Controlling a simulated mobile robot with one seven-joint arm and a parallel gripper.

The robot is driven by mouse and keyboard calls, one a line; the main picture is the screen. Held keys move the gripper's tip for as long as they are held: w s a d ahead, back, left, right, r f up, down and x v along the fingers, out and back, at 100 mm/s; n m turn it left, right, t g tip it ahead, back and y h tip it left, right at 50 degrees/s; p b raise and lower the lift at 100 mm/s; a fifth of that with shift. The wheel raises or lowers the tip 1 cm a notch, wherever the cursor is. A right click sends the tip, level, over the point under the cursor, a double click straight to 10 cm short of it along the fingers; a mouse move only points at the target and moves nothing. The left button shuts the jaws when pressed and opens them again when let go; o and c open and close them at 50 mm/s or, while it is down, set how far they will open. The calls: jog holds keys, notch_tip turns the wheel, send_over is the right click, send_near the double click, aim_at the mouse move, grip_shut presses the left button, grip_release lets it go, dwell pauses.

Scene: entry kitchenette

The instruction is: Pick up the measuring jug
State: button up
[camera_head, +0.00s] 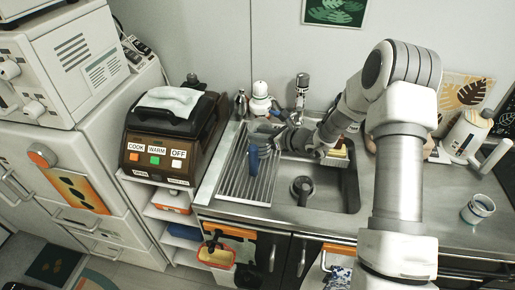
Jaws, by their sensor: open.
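My gripper (273,139) is open above the ribbed drainboard (232,176) at the left of the sink. A blue upright piece (253,161) shows just below and left of the fingers, over the drainboard. It may be part of the measuring jug, but it is small and I cannot tell for sure. A greyish shape beside it blends with the fingers, and I cannot tell whether they touch it. No other thing in view is clearly the measuring jug.
The sink basin (336,190) lies right of the drainboard. A cooker (172,140) with COOK, WARM and OFF labels stands at left. A white bottle (260,100) and the tap (301,92) are behind. A cup (478,209) and white kettle (465,135) stand at right.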

jog(key=shift+x, duration=0.75)
grip_shut()
dwell(0.9)
